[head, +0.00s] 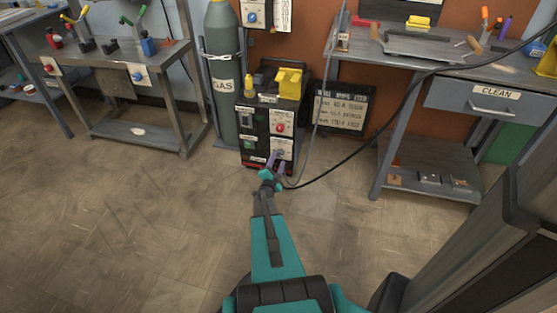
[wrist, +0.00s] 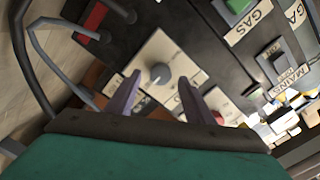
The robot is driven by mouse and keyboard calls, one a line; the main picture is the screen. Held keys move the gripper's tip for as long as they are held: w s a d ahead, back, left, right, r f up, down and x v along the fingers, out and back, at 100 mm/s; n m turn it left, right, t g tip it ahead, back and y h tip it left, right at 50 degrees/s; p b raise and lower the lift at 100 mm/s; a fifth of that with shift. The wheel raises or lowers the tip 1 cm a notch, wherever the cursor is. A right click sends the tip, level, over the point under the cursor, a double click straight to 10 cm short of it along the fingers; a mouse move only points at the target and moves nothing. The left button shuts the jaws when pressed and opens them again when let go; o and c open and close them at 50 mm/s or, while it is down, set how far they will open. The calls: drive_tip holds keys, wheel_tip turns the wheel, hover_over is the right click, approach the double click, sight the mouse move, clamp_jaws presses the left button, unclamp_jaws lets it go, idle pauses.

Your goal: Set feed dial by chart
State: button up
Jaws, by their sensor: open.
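A black welding machine (head: 257,158) stands on the floor in the head view. Its front has a pale lower plate with a grey dial, which shows in the wrist view as a round knob (wrist: 160,73) on a cream plate (wrist: 150,53). I cannot read the plate's label. Above it is a plate with a red knob (head: 280,127), also in the wrist view (wrist: 218,118). The chart (head: 340,110) is a dark-framed board right of the machine; its rows are too small to read surely. My gripper (wrist: 160,82) is open, its purple fingers either side of the grey dial in that view; contact is unclear.
A grey gas cylinder (head: 222,70) is left of the machine. A cable (head: 345,165) sags from the machine to the upper right. Workbenches (head: 120,60) stand at left and right, the right with a CLEAN drawer (head: 490,100).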

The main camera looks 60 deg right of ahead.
sight(280, 156)
drive_tip(key=shift+x, duration=1.45)
drive_tip(key=shift+c, duration=0.2)
drive_tip(key=c, duration=1)
drive_tip(key=shift+a, duration=0.25)
drive_tip(key=shift+d, duration=0.3)
